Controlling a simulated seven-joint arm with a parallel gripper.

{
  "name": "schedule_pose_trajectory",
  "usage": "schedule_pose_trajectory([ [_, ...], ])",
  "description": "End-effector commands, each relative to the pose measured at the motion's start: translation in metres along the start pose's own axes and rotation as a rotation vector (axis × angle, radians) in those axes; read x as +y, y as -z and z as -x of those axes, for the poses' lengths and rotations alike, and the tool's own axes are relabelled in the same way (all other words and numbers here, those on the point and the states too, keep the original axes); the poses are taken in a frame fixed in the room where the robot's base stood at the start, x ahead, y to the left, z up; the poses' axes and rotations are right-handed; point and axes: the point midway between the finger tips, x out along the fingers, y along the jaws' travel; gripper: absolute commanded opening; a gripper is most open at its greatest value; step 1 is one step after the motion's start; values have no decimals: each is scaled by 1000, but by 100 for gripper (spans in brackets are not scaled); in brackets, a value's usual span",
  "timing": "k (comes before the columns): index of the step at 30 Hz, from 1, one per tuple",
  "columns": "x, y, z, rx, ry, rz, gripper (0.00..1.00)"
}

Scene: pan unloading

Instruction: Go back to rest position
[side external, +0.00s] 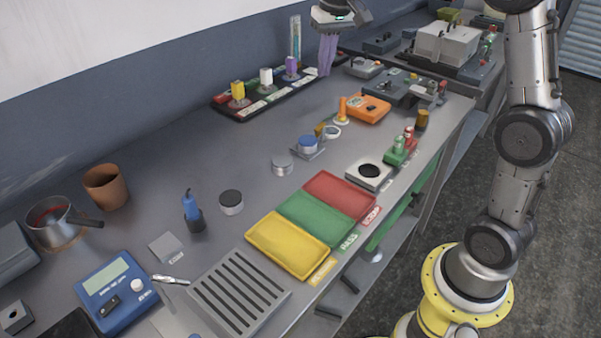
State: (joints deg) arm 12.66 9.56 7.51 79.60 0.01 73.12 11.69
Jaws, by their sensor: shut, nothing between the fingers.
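My gripper (327,69) is at the top middle of the side external view, with its fingers pointing down. Its purple-grey fingers are shut and hold nothing. It is near the right end of the black rack at the back of the bench, and I cannot tell its exact height above the bench. A metal pan (62,238) with a dark handle is at the far left, with something red inside, well away from my gripper.
The black rack (257,107) holds yellow, white and purple-topped pieces. Yellow (262,261), green and red trays lie at the front. An orange device (369,108) and a grey box (446,46) stand right. A brown cup (106,187) stands left. The bench's middle has bare patches.

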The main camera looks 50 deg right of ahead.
Motion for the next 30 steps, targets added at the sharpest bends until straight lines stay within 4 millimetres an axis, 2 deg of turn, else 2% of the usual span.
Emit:
schedule_pose_trajectory([
  [1,-5,-20,20,31,11,25,0],
  [6,-12,-82,58,116,42,102,0],
  [12,-8,-162,73,208,78,200,0],
  [17,4,-225,60,273,104,282,0],
  [21,15,-268,33,306,115,343,0],
  [25,23,-288,8,301,111,376,0],
  [28,25,-294,-6,287,104,395,0],
  [30,24,-291,-6,301,105,406,0],
])
